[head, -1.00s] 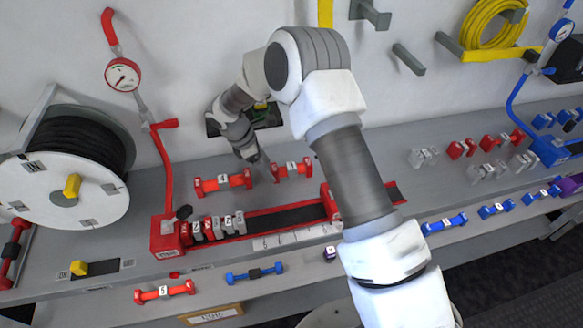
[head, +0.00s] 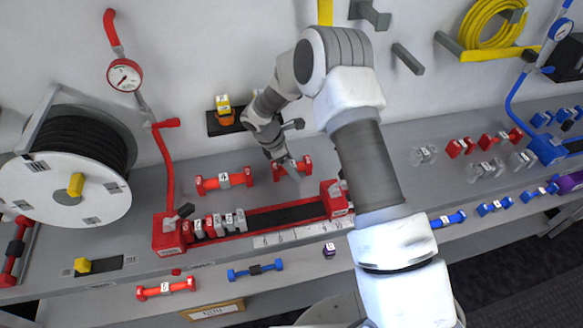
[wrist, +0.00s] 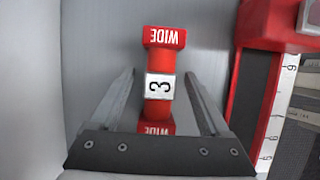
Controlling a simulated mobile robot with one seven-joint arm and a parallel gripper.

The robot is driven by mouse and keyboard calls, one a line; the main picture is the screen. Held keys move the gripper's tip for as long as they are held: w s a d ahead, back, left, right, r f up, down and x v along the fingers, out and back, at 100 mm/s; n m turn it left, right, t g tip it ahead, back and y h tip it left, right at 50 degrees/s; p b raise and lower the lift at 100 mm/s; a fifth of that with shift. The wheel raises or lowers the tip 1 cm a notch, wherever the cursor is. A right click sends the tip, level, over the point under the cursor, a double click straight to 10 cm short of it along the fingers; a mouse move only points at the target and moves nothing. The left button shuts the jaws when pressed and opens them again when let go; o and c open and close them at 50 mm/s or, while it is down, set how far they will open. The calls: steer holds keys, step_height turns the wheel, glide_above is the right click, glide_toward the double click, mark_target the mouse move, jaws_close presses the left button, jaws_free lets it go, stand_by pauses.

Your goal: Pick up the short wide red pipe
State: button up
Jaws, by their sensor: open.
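A short red pipe (wrist: 160,61) in the wrist view has ends marked WIDE and a white label reading 3. It lies lengthwise between the two fingers of my gripper (wrist: 159,76), which are apart with a gap on each side. The pipe's near end is partly hidden by the gripper's base. In the head view the same pipe (head: 306,164) lies on the grey bench, and my gripper (head: 293,170) is over it, hiding its middle. I cannot tell the remaining height between fingers and pipe.
A longer red pipe (head: 224,180) lies to the left on the bench. A red tray (head: 245,236) with a ruler strip lies in front, close to the right finger in the wrist view. The wall (head: 230,60) is behind. A red riser pipe with a gauge (head: 123,76) stands left.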

mark_target(292, 164)
jaws_close()
steer(key=shift+r, duration=0.2)
stand_by(0.3)
step_height(292, 164, up, 17)
steer(key=s+r, duration=0.2)
steer(key=s, duration=0.1)
steer(key=s+d, duration=0.1)
steer(key=s, duration=0.1)
steer(key=shift+r, duration=0.4)
stand_by(0.4)
